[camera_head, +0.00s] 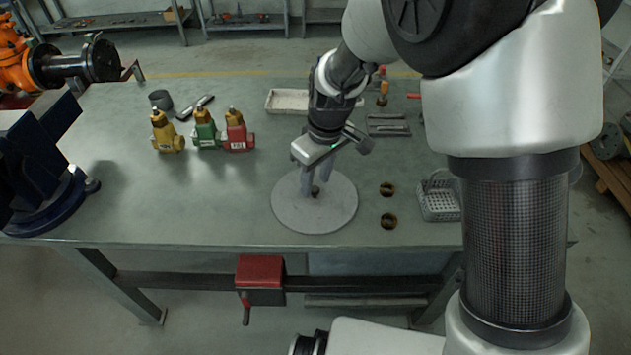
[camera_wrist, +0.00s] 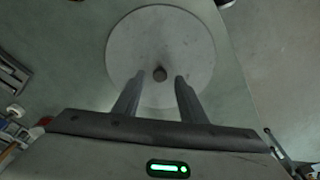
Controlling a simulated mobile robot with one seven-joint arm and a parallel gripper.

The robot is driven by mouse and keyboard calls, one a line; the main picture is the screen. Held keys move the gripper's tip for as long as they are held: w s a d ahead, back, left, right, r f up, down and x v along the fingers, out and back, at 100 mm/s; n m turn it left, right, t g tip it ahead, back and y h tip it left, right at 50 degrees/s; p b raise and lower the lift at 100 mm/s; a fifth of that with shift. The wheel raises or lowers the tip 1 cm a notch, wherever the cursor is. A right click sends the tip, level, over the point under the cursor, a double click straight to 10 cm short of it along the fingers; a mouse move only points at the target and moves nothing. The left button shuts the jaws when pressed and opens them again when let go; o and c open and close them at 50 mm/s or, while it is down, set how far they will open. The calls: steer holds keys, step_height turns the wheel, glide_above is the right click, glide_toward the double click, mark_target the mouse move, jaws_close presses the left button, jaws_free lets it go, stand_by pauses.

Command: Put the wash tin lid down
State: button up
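The wash tin lid (camera_head: 290,208) is a flat, round grey disc with a small dark knob, level near the front middle of the bench. It also shows in the wrist view (camera_wrist: 160,35). I cannot tell whether it lies straight on the bench or on something under it. My gripper (camera_head: 317,188) points down over the lid. In the wrist view its two fingers (camera_wrist: 160,78) are apart, one on each side of the knob (camera_wrist: 160,74), with a visible gap between each finger and the knob. No wash tin can be made out under the lid.
Two dark rings, one behind (camera_head: 387,188) and one in front (camera_head: 388,220), and a grey wire basket (camera_head: 440,197) are right of the lid. Yellow (camera_head: 166,134), green (camera_head: 205,132) and red (camera_head: 238,135) valves stand back left. A blue vise (camera_head: 45,195) is far left. Bench left of the lid is clear.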

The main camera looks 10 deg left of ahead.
mark_target(321, 201)
step_height(321, 201, up, 10)
steer(key=d+p, duration=0.1)
steer(key=p, duration=0.1)
steer(key=s+d+r+m+t, duration=0.2)
steer(key=s+d+r+m, duration=0.3)
steer(key=d+r, duration=0.7)
steer(key=s+d+m+t+h, duration=0.1)
steer(key=s+d+m, duration=0.5)
steer(key=s+d, duration=0.6)
steer(key=shift+d+r+m+t+h, duration=0.3)
steer(key=shift+d+r+t, duration=0.15)
steer(key=shift+d+t, duration=0.4)
